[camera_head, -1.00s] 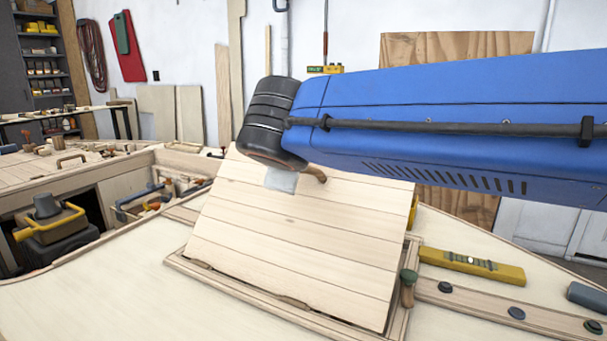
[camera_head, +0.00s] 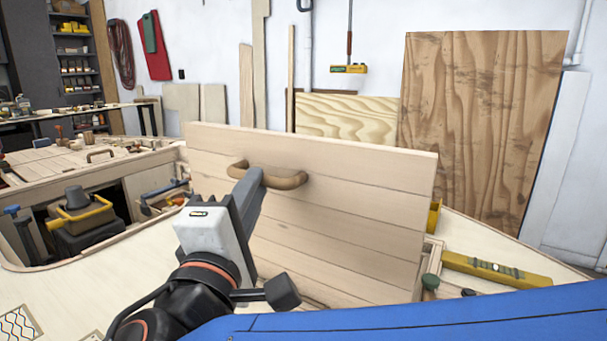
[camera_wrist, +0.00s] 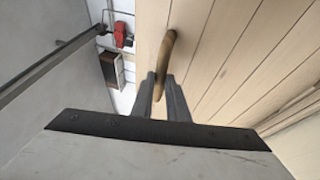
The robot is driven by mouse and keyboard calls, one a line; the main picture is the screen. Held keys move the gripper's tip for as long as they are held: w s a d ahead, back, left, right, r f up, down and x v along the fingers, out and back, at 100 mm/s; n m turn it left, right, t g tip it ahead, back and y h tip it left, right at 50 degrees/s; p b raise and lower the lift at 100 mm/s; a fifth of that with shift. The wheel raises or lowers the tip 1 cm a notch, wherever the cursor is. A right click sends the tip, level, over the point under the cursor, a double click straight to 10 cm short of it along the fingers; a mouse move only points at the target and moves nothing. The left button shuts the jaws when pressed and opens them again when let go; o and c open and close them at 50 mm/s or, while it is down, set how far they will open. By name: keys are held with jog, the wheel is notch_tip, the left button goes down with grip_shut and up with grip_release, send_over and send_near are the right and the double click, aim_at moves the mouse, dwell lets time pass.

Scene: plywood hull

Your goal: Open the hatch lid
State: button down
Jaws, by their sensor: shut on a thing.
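The hatch lid (camera_head: 340,225) is a pale planked panel. It stands steeply raised from its frame in the deck, its handle side facing me. A curved wooden handle (camera_head: 285,180) sits near its upper edge. My gripper (camera_head: 255,178) is shut on the handle near its left part, coming from below and in front. In the wrist view the two grey fingers close around the handle (camera_wrist: 166,60), with the lid's planks (camera_wrist: 230,50) beside it. The lower part of the lid is partly hidden behind my arm.
A yellow level (camera_head: 495,268) and a green-topped tool (camera_head: 430,285) lie on the deck right of the lid. To the left is an open compartment with a dark, yellow-handled tool (camera_head: 78,218). Plywood sheets (camera_head: 480,130) lean on the back wall.

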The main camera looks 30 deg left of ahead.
jog(key=shift+s+f, duration=0.4)
jog(key=shift+s, duration=0.5)
jog(key=shift+s+f, duration=0.4)
jog(key=shift+s, duration=0.45)
jog(key=shift+f, duration=0.1)
jog(key=c, duration=1.7)
grip_release()
jog(key=shift+w, duration=0.1)
